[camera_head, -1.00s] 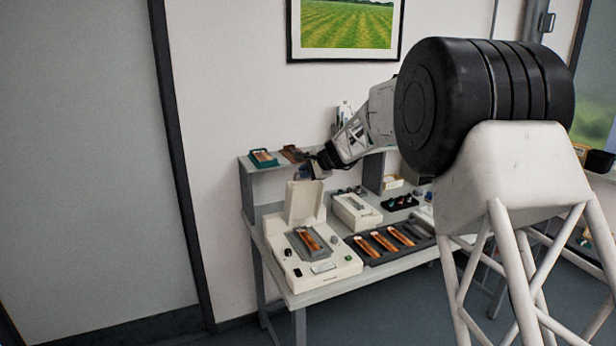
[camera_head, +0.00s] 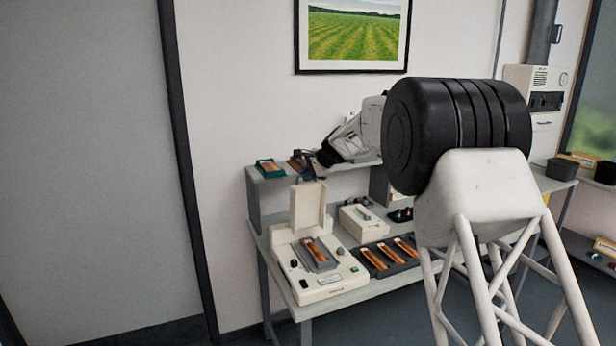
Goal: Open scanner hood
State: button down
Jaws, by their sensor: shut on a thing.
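The scanner (camera_head: 322,291) is a cream-coloured box at the left end of the desk. Its hood (camera_head: 308,206) stands upright at the back of the scanner, raised clear of the bed. A film strip in a dark holder (camera_head: 320,256) lies on the exposed bed. My gripper (camera_head: 315,173) is at the top edge of the hood, with my arm coming in from the right. It is small and dark in this view, and its fingertips are hard to make out. It is shut on the hood's top edge.
A dark tray (camera_head: 388,258) with several film strips lies right of the scanner. A white box (camera_head: 361,223) stands behind it. A raised shelf (camera_head: 268,174) behind the hood holds a teal tray (camera_head: 270,167). My arm hides the desk's right part.

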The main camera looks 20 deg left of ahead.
jog(key=c, duration=1.2)
grip_release()
jog(key=shift+d+r, duration=0.1)
jog(key=v, duration=0.7)
jog(key=shift+s+d+r, duration=0.1)
jog(key=shift+d+r, duration=0.05)
jog(key=shift+r, duration=0.15)
